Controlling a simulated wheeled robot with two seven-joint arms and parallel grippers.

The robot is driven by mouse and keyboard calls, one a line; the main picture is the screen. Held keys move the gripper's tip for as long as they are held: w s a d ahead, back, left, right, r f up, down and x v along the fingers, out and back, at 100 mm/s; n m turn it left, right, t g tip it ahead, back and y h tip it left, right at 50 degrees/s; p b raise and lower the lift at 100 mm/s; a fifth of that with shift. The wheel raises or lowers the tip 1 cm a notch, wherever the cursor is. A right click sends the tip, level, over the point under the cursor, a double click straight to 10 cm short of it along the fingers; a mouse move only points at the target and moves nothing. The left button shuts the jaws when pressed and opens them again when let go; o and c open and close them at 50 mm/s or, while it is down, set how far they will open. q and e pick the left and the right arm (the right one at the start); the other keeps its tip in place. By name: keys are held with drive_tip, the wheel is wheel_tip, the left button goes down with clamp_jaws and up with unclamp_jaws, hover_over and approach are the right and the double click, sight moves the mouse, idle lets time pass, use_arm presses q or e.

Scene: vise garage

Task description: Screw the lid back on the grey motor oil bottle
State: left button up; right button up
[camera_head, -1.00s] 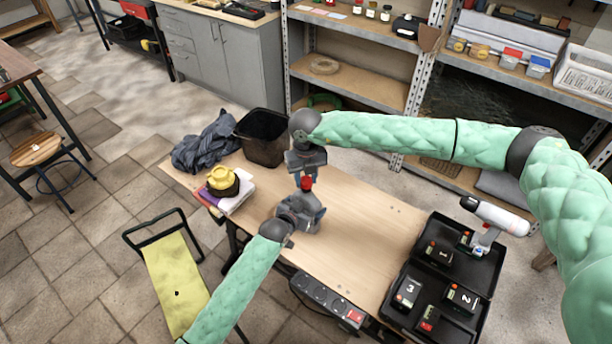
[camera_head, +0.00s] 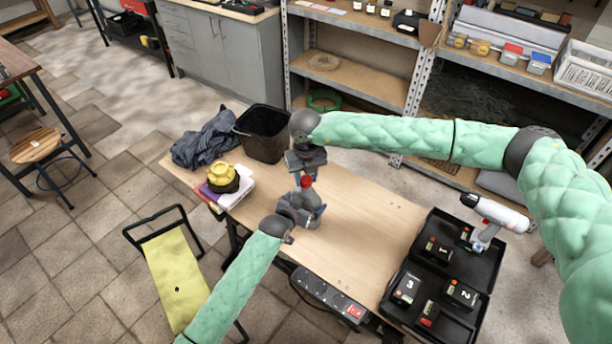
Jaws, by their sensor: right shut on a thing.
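The red lid (camera_head: 307,181) sits at the fingertips of my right gripper (camera_head: 305,175), which points down from above and is shut on it. The grey motor oil bottle (camera_head: 313,214) is directly below the lid on the workbench, partly hidden by my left gripper. My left gripper (camera_head: 298,208) reaches in from the lower left against the bottle. Its fingers blend with the grey bottle, so I cannot tell if they are closed on it. The lid appears in line with the bottle's top; I cannot tell whether it is seated.
The wooden workbench (camera_head: 365,225) is clear to the right of the bottle. A black case (camera_head: 398,310) with batteries and a white drill (camera_head: 495,212) is at the right end. A yellow-topped item (camera_head: 223,177), dark cloth (camera_head: 205,140) and black bin (camera_head: 264,147) are at the left.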

drive_tip(key=shift+f, duration=0.45)
